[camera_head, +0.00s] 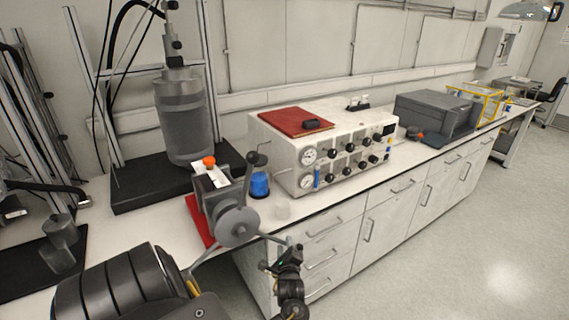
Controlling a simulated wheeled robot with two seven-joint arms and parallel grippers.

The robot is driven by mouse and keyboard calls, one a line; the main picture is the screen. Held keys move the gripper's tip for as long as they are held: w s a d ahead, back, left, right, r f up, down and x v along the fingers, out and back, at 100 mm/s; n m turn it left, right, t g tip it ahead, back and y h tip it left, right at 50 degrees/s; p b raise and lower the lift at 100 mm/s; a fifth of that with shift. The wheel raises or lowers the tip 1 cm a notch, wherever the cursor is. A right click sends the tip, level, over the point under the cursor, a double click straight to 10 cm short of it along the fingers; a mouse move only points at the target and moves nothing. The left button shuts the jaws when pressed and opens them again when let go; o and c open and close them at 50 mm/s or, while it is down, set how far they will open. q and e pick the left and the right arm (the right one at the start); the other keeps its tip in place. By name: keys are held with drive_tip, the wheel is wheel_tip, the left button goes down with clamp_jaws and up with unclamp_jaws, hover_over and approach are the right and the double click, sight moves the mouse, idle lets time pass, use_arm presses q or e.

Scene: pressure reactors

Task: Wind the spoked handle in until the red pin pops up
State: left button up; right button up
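The spoked handle (238,221) is a grey hub with spokes on the front of a grey clamp-like device at the bench's front edge. One spoke points up to a dark knob, one runs down-left, and one runs right toward my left gripper. An orange-red cap (208,161) shows on top of the device, over a white plate; I cannot tell whether it is the red pin. My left gripper (287,258) is at the right spoke's outer end, in front of the drawers. Its fingers are small and dark, so I cannot tell whether they grip the spoke. My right gripper is out of view.
A blue-capped container (260,184) and a small clear cup (283,209) stand right of the handle. A white control box (318,151) with gauges and knobs stands behind. A grey cylindrical reactor (185,118) stands behind the device. The floor at right is clear.

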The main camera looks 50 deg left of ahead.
use_arm(q)
drive_tip(key=v, duration=0.9)
drive_tip(key=shift+o, duration=0.2)
